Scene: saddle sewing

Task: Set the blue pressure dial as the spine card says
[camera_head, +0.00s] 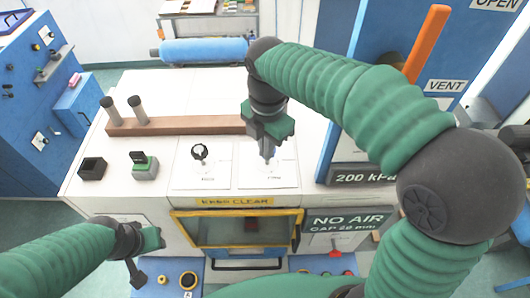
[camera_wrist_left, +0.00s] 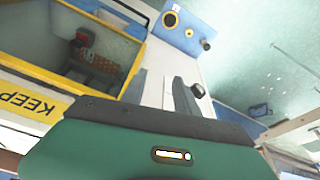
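No blue pressure dial can be made out for certain; my right arm covers part of the blue panel (camera_head: 345,120) at the right. No card can be clearly read as the spine card. Two white cards lie on the bench: the left card (camera_head: 188,180) has a black ring (camera_head: 199,152) on it, and the right card (camera_head: 284,180) lies under my right gripper (camera_head: 267,153). That gripper points down, fingertips close together. My left gripper (camera_head: 137,268) is low at the front left of the bench. Its fingers also show in the left wrist view (camera_wrist_left: 180,97), with nothing evident between them.
A wooden bar (camera_head: 185,126) with two grey pegs, a black box (camera_head: 92,168) and a green-grey block (camera_head: 145,168) stand on the bench. A yellow-framed window (camera_head: 240,212) is in front. An orange lever (camera_head: 427,42) rises near the "VENT" sign (camera_head: 446,86). A blue roll (camera_head: 205,50) lies behind.

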